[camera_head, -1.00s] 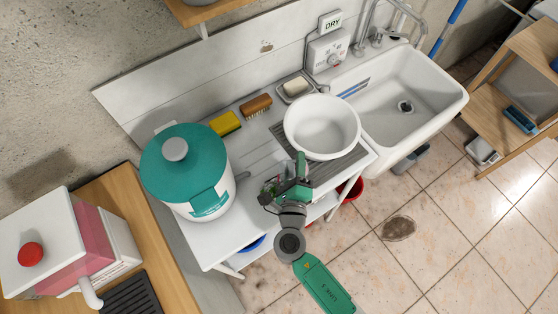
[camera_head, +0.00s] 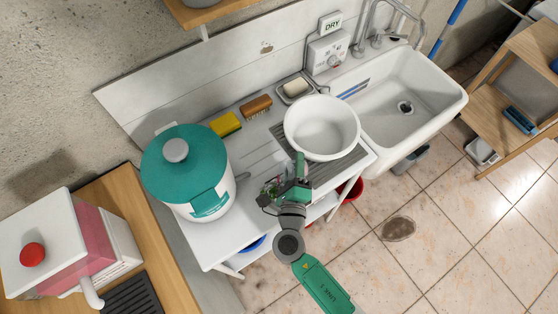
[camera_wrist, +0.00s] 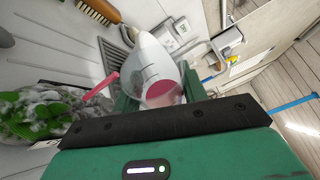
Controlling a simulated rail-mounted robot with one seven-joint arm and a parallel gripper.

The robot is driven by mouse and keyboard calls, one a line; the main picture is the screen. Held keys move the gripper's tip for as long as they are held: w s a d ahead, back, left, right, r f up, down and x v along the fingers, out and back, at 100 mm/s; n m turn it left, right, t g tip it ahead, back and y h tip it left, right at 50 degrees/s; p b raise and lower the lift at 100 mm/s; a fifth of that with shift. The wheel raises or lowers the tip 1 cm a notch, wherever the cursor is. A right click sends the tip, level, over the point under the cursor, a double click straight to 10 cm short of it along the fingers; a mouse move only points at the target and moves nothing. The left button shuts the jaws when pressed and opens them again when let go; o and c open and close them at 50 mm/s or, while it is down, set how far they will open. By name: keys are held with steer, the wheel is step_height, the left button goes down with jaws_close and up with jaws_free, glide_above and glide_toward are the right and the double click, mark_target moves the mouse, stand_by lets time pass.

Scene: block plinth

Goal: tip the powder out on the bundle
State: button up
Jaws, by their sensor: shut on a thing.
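My gripper (camera_head: 298,172) is over the front edge of the worktop, just below the white basin in the head view. In the wrist view, its green fingers (camera_wrist: 160,94) are shut on a pale cup (camera_wrist: 151,62) with dark marks. Pink powder (camera_wrist: 166,93) shows at the cup's near end. A pink strip (camera_wrist: 101,86) sticks out to its left; I cannot tell whether it is a handle. A mottled green and grey bundle (camera_wrist: 38,115) lies left of the gripper, apart from the cup, and is partly cut off. I cannot clearly make out the bundle in the head view.
The white basin (camera_head: 321,115) stands on the ribbed drainer beside the sink (camera_head: 405,85). A teal-lidded pot (camera_head: 183,165) is left of my gripper. A yellow sponge (camera_head: 225,124), brush (camera_head: 256,106) and soap dish (camera_head: 295,88) line the back. A pink-and-white dispenser (camera_head: 65,240) stands lower left.

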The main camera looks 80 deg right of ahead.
steer(key=shift+w+a+r+n+h+p, duration=0.15)
steer(key=shift+r+n+h+p, duration=0.2)
steer(key=shift+n+p, duration=0.35)
steer(key=shift+w+a+r+n+h+p, duration=0.15)
steer(key=shift+r+n+h+p, duration=0.15)
steer(key=shift+n, duration=0.7)
stand_by(2.9)
